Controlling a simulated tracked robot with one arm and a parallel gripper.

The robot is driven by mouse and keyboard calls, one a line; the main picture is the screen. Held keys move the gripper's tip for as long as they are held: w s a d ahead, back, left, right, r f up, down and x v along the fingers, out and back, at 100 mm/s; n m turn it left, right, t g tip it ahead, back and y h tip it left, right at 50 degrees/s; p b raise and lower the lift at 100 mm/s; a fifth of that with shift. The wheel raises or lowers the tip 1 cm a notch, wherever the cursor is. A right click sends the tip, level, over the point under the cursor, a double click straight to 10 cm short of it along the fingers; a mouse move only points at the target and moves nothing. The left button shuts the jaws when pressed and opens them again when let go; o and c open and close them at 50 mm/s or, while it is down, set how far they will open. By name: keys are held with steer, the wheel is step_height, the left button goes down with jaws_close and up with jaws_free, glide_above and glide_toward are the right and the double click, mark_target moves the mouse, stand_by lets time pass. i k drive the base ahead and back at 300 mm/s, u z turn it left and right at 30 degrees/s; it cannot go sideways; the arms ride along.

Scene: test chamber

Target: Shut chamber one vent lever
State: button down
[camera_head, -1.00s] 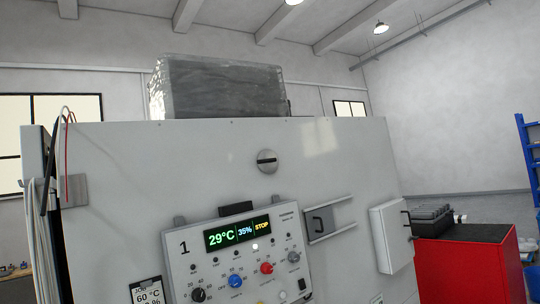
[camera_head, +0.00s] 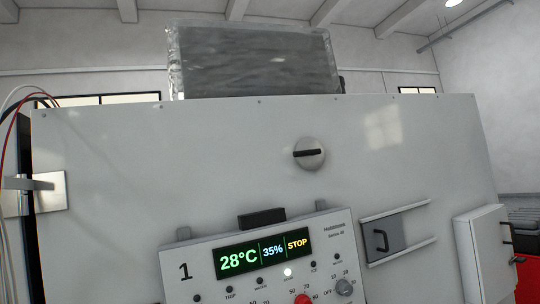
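Chamber one's control panel (camera_head: 204,270) bears a "1" and a display reading 28°C, 35% and STOP. Above it, on the pale chamber front, is a round metal disc (camera_head: 315,163) with a dark bar across it, lying almost level; it looks like the vent lever, but no label shows. Right of the panel, a grey sliding plate (camera_head: 397,236) with a black handle sits between two rails. My gripper is not in view.
A plastic-wrapped block (camera_head: 255,62) sits on top of the chamber. A metal latch plate (camera_head: 50,191) and loose wires are at the left edge. A white box (camera_head: 483,250) protrudes at the right, near a red cabinet (camera_head: 527,278). The chamber front around the disc is clear.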

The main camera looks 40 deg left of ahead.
mark_target(313, 152)
steer(key=u, duration=0.55)
steer(key=i, duration=1.3)
steer(key=u, duration=0.4)
